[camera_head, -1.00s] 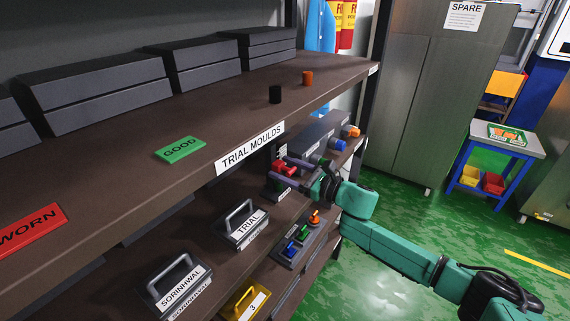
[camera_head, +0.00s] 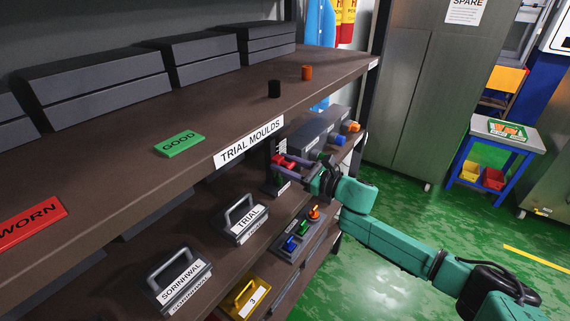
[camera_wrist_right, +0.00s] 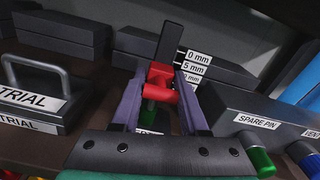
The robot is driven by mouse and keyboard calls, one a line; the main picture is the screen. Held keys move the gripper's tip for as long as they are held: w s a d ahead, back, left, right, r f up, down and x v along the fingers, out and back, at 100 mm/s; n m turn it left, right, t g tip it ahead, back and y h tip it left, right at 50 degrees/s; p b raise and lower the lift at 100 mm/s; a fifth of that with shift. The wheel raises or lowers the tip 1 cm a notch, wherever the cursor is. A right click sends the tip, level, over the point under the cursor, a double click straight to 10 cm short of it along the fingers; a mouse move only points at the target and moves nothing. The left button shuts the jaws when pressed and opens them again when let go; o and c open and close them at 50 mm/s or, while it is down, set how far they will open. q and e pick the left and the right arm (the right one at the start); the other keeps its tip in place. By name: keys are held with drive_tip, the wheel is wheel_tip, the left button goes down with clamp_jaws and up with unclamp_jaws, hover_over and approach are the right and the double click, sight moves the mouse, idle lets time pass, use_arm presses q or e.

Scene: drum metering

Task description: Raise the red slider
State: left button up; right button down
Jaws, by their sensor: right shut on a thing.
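The red slider (camera_wrist_right: 160,92) sits on a dark upright post (camera_wrist_right: 168,42) beside a scale marked 0 mm and 5 mm (camera_wrist_right: 194,67). It also shows in the head view (camera_head: 281,161), on the lower shelf under the TRIAL MOULDS sign. My right gripper (camera_head: 284,168) reaches in from the right and is shut on the red slider. In the right wrist view its two purple fingers (camera_wrist_right: 160,98) lie on either side of the red part. A green part shows below the slider between the fingers. My left gripper is not in view.
A grey box marked SPARE PIN (camera_wrist_right: 250,118) with a green knob stands close to the right of the gripper. The TRIAL mould (camera_head: 241,220) with a handle stands to the left. The upper shelf edge (camera_head: 330,95) overhangs the slider. A lever panel (camera_head: 302,234) sits below.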

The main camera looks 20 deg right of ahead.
sight(273, 148)
idle(0.8)
wheel_tip(273, 148, up, 3)
drive_tip(key=shift+d+p, duration=0.1)
drive_tip(key=shift+p, duration=0.4)
drive_tip(key=shift+r, duration=0.35)
drive_tip(key=c, duration=0.5)
unclamp_jaws()
drive_tip(key=shift+r, duration=0.1)
drive_tip(key=shift+f, duration=0.2)
